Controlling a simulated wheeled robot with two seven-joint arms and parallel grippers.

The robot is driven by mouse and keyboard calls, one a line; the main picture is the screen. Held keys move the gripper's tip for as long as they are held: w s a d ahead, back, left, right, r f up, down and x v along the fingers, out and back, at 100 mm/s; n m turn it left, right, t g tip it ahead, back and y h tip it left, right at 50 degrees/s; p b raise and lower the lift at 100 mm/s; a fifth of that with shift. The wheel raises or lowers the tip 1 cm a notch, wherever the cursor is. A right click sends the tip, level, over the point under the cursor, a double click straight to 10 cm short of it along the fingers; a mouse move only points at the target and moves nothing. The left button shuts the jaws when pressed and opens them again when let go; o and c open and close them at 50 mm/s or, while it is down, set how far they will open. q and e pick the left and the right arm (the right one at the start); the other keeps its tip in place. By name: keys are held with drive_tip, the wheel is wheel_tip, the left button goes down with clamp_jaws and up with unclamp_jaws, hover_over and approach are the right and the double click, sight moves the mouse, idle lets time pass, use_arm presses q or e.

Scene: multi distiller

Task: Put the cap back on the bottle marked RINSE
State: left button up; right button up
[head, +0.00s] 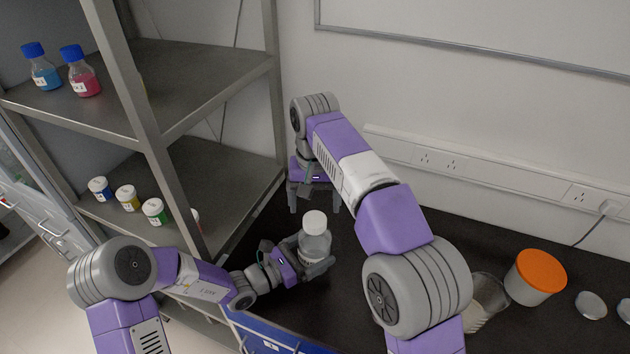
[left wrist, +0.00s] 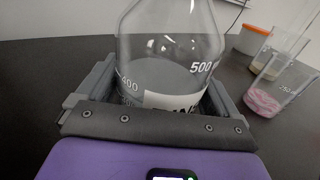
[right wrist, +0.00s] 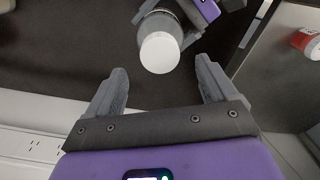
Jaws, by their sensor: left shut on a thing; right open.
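A clear glass bottle (head: 314,242) with volume marks stands upright over the dark bench. Its white label is partly hidden in the left wrist view (left wrist: 180,100), so I cannot read the whole word. A white cap (head: 315,222) sits on top of the bottle; it also shows from above in the right wrist view (right wrist: 160,52). How tightly it is on cannot be told. My left gripper (head: 316,260) is shut around the bottle's body. My right gripper (head: 313,204) is open and empty, behind the bottle and apart from the cap.
Glass beakers (head: 486,300), a tub with an orange lid (head: 540,270) and a pale round disc (head: 590,305) are on the bench at the right. A metal shelf (head: 185,80) with bottles and small jars stands at the left. A wall with sockets (head: 440,160) is behind.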

sight(301, 257)
wheel_tip(301, 257, up, 7)
drive_tip(key=shift+f, duration=0.2)
idle(0.3)
use_arm(q)
drive_tip(key=o, duration=1.7)
drive_tip(key=p+v, duration=0.1)
drive_tip(key=v, duration=0.6)
drive_tip(key=shift+s+a, duration=0.1)
drive_tip(key=shift+a, duration=0.1)
use_arm(e)
drive_tip(key=shift+r, duration=0.65)
use_arm(q)
drive_tip(key=shift+s, duration=0.1)
use_arm(e)
drive_tip(key=shift+s, duration=0.1)
